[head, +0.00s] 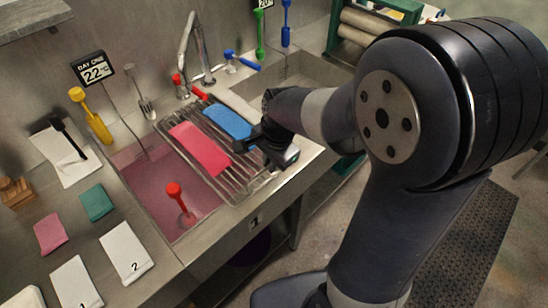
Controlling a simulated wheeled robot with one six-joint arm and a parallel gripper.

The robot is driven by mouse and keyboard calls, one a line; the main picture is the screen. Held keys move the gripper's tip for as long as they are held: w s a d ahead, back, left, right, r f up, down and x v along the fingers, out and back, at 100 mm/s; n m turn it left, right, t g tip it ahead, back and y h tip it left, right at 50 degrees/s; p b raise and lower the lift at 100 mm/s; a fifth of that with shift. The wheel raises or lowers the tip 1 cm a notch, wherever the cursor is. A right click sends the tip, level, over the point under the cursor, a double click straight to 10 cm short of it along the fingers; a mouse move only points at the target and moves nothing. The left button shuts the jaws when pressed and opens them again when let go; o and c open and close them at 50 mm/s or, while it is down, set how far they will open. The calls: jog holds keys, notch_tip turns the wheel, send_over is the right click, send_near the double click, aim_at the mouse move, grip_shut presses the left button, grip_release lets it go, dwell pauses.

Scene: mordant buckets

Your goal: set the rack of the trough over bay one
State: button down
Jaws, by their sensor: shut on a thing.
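The wire rack (247,180) lies across the trough, over the right part of bay one (143,188), which holds pink liquid. A pink cloth (200,149) and a blue cloth (227,122) lie on the rack. My gripper (258,146) is at the rack's right side, shut on it; the fingertips are small and dark, and the exact hold is partly hidden. The left part of bay one is uncovered. The second bay (285,73) is at the upper right, partly hidden by my arm.
A red-knobbed tool (174,190) stands in the pink liquid at the front. A tap (191,50) rises behind the rack. A yellow tool (91,116) and a fork-like tool (144,98) stand along the back. Numbered white cards (126,252) and cloths occupy the left counter.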

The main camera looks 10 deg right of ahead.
jog(key=shift+s+a, duration=0.1)
jog(key=shift+s, duration=0.05)
jog(key=c, duration=1.5)
grip_release()
jog(key=shift+a, duration=0.15)
notch_tip(320, 180, up, 11)
jog(key=s+d, duration=0.1)
jog(key=shift+s+d+f, duration=0.15)
jog(key=shift+s, duration=0.2)
jog(key=shift+f, duration=0.1)
jog(key=f, duration=0.3)
jog(key=w+f, duration=0.1)
jog(key=f, duration=0.3)
jog(key=a+f, duration=0.1)
jog(key=f, duration=0.2)
jog(key=shift+w+f, duration=0.35)
jog(key=shift+w, duration=0.05)
jog(key=shift+w+d+r, duration=0.1)
jog(key=shift+w+d, duration=0.2)
jog(key=shift+d, duration=0.05)
